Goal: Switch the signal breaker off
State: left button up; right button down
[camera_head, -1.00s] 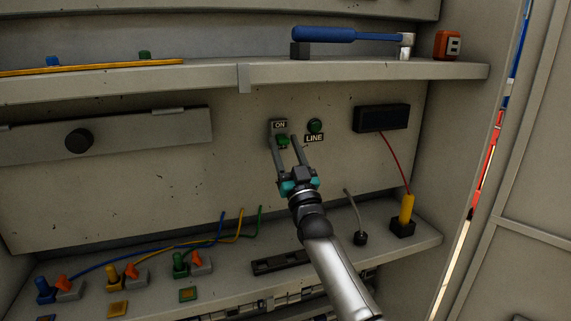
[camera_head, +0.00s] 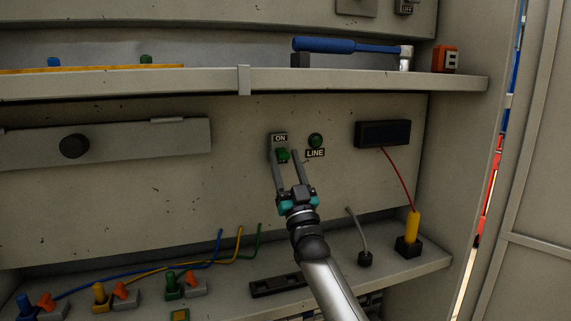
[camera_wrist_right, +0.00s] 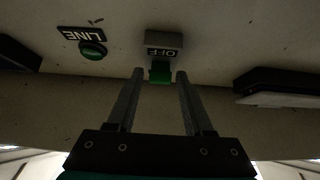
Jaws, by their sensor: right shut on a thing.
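The breaker is a small plate with an ON label (camera_head: 280,138) above a green lever (camera_head: 282,155), on the grey back panel between the shelves. In the right wrist view, which is upside down, an OFF label (camera_wrist_right: 163,52) shows beside the green lever (camera_wrist_right: 160,73). My right gripper (camera_head: 284,153) reaches up from below with one finger on each side of the lever and is shut on it. Its fingers also show in the right wrist view (camera_wrist_right: 160,76). The lever's exact tilt is hard to tell. My left gripper is not in view.
A green LINE lamp (camera_head: 316,140) sits just right of the breaker. A black box (camera_head: 383,134) with a red wire is farther right. A blue-handled tool (camera_head: 340,46) lies on the upper shelf (camera_head: 150,83). Coloured plugs and wires stand on the lower shelf (camera_head: 220,286).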

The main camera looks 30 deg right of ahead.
jog(key=shift+c, duration=1.5)
grip_release()
jog(key=shift+f, duration=0.1)
jog(key=v, duration=1.5)
jog(key=shift+s+a, duration=0.1)
jog(key=shift+s, duration=0.05)
